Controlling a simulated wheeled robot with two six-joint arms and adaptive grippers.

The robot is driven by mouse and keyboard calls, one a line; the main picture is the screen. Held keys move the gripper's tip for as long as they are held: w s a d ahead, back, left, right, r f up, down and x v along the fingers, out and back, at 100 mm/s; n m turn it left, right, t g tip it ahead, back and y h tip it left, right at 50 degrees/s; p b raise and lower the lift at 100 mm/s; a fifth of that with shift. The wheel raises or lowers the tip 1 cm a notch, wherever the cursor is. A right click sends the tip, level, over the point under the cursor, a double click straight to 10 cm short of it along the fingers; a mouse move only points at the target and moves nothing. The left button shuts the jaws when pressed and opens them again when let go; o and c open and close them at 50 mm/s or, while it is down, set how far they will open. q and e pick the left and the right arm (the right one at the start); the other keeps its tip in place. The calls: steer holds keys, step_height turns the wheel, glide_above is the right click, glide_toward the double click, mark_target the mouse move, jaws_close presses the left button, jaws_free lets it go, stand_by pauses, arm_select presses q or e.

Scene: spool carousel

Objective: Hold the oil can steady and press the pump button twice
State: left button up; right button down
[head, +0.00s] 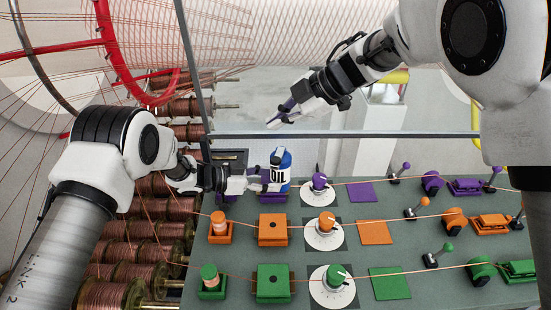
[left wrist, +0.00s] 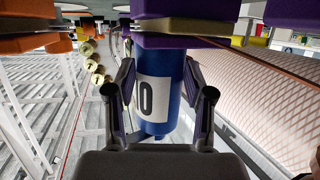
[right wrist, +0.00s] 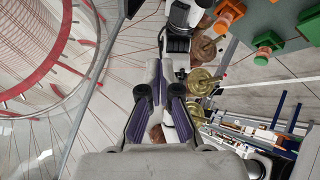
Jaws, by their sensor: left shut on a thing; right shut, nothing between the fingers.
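The oil can (head: 280,163) is blue with a white label reading OIL and stands upright at the back of the green board, in the purple row. My left gripper (head: 265,179) is shut on it from the left, low on its body. The left wrist view shows the blue can (left wrist: 157,118) between the two fingers, over a purple block. My right gripper (head: 278,117) is shut and empty, above and beyond the can, apart from it. Its closed fingers also show in the right wrist view (right wrist: 160,82). I cannot make out the pump button clearly.
The green board (head: 240,254) carries purple, orange and green rows of spools, blocks, white dials, pads and levers with wire strung along them. A purple-knobbed dial (head: 319,182) is just right of the can. Copper spools (head: 110,293) stand at left. A dark bar (head: 370,134) runs behind the board.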

mark_target(278, 160)
arm_select(q)
steer(key=shift+s+r, duration=0.1)
arm_select(e)
steer(key=shift+f, duration=3.5)
steer(key=shift+f, duration=0.45)
steer(key=shift+f, duration=0.55)
steer(key=shift+s+r, duration=0.1)
steer(key=shift+r, duration=0.95)
